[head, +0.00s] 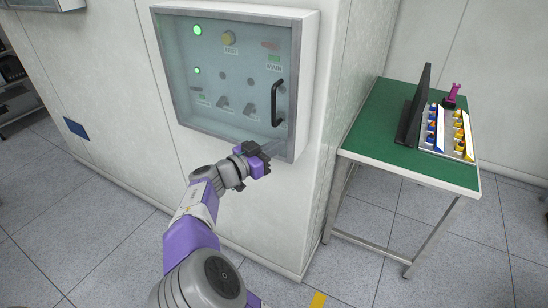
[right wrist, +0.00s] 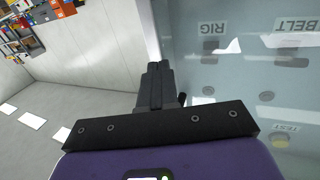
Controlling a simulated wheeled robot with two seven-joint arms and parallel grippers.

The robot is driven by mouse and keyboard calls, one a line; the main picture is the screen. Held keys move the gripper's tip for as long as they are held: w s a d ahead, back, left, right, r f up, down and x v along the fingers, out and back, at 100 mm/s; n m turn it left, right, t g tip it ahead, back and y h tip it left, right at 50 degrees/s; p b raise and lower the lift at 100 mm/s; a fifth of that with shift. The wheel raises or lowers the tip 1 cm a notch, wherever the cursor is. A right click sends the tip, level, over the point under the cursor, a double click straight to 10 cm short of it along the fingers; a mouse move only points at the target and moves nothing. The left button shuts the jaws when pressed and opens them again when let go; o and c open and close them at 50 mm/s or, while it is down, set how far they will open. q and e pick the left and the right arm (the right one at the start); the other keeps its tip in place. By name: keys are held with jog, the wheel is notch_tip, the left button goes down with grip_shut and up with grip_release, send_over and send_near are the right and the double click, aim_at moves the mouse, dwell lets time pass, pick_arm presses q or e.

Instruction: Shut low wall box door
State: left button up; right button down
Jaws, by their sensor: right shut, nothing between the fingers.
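The wall box (head: 307,60) is a white cabinet on a pale wall. Its grey-framed clear door (head: 215,100) looks flat against the box front; I cannot tell whether a small gap is left. A black bar handle (head: 277,103) is upright on the door's right side. My right gripper (head: 266,158) is shut and empty, at the door's lower right corner, below the handle. In the right wrist view its closed fingers (right wrist: 155,85) are beside the clear door (right wrist: 225,75); whether they touch it is unclear. My left gripper is not in view.
Behind the door are switches, lamps and a yellow button (head: 229,38). A green-topped table (head: 375,135) stands to the right, with a black screen (head: 414,108) and a tray of small parts (head: 462,146). The floor between wall and table is clear.

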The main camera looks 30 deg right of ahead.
jog(key=shift+s, duration=0.1)
jog(key=shift+s+a, duration=0.1)
jog(key=shift+a, duration=0.3)
jog(key=s+a, duration=0.7)
jog(key=a, duration=0.4)
jog(key=shift+a, duration=0.15)
